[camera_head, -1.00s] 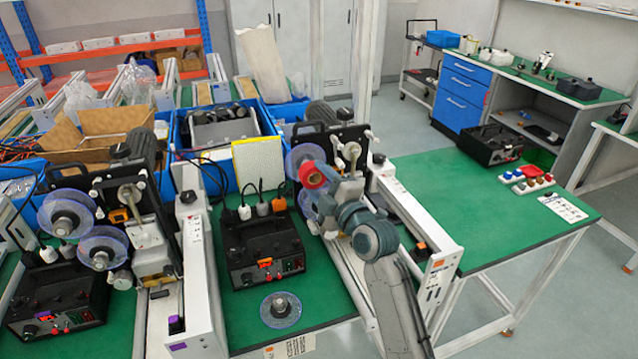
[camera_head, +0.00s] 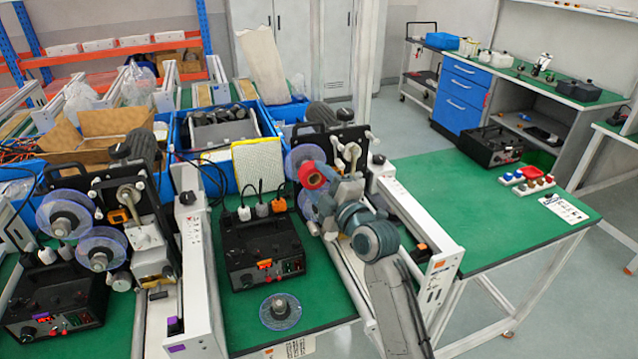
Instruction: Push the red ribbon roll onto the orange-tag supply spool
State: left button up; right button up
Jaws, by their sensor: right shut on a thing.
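The red ribbon roll (camera_head: 311,176) is at the front of the right-hand coder, the machine whose white rail carries an orange tag (camera_head: 440,265). My right gripper (camera_head: 330,182) comes in from the lower right and is shut on the roll, holding it on its side. Behind the roll are two clear spool discs, an upper one (camera_head: 296,157) and a lower one (camera_head: 305,204). The roll and my gripper partly hide both. I cannot tell whether the roll is around a spool's hub or only in front of it. My left gripper is not in view.
A black control box (camera_head: 262,245) stands left of the roll, with a loose clear spool (camera_head: 280,311) in front of it. The purple-tagged coder on the left has two clear spools (camera_head: 101,252). The green table (camera_head: 500,225) is mostly clear at right.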

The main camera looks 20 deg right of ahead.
aim_at(314, 178)
jog(key=shift+b, duration=0.3)
jog(key=shift+w+b, duration=0.8)
jog(key=shift+w, duration=1.05)
dwell(0.4)
jog(key=o, duration=1)
jog(key=shift+a, duration=0.1)
jog(key=b+v, duration=0.3)
jog(key=v, duration=0.8)
